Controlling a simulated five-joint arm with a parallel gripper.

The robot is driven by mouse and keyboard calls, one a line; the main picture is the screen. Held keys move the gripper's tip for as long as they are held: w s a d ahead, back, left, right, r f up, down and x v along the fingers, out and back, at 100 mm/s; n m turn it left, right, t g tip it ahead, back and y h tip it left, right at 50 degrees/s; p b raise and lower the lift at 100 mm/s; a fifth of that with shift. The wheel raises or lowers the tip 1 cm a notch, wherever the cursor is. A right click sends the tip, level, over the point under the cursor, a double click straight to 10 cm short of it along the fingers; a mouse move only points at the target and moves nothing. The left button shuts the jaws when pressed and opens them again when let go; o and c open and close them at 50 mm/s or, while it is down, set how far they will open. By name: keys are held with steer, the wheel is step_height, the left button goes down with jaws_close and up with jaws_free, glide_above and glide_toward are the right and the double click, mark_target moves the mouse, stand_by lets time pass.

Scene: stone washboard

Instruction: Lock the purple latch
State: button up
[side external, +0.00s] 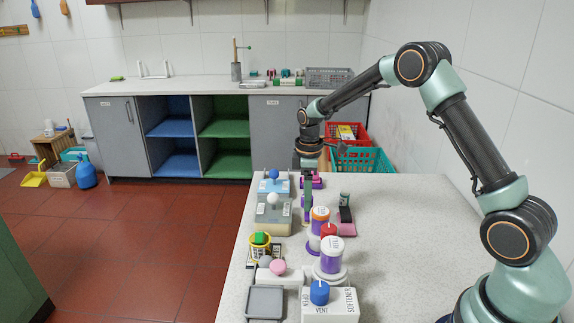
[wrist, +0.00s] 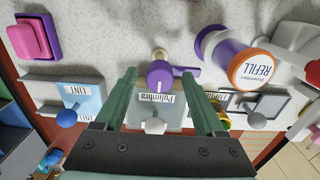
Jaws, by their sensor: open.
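The purple latch (wrist: 160,74) shows in the wrist view as a rounded purple piece with a white mark and a purple arm reaching right. A small tan knob sits just beyond it. My gripper (wrist: 159,76) is open, with one green finger on each side of the latch's rounded piece in this view. I cannot tell whether either finger touches it. In the side view my gripper (side external: 308,178) points down over the row of items, and a narrow purple part (side external: 307,203) shows below it, mostly hidden.
A white-knobbed grey box (side external: 272,212) and a blue-knobbed box (side external: 273,186) stand left of my gripper. An orange-lidded bottle (wrist: 252,69) stands close on the right in the wrist view. A pink-purple block (wrist: 37,37) lies upper left. The counter's right side (side external: 410,235) is clear.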

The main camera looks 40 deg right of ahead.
jaws_close()
steer(key=shift+m, duration=0.4)
steer(key=m, duration=0.3)
steer(key=shift+m, duration=0.3)
steer(key=m, duration=0.4)
steer(key=shift+m, duration=0.3)
steer(key=m, duration=0.4)
steer(key=shift+m, duration=0.3)
steer(key=m, duration=0.4)
steer(key=shift+r+m, duration=0.1)
steer(key=shift+m, duration=0.2)
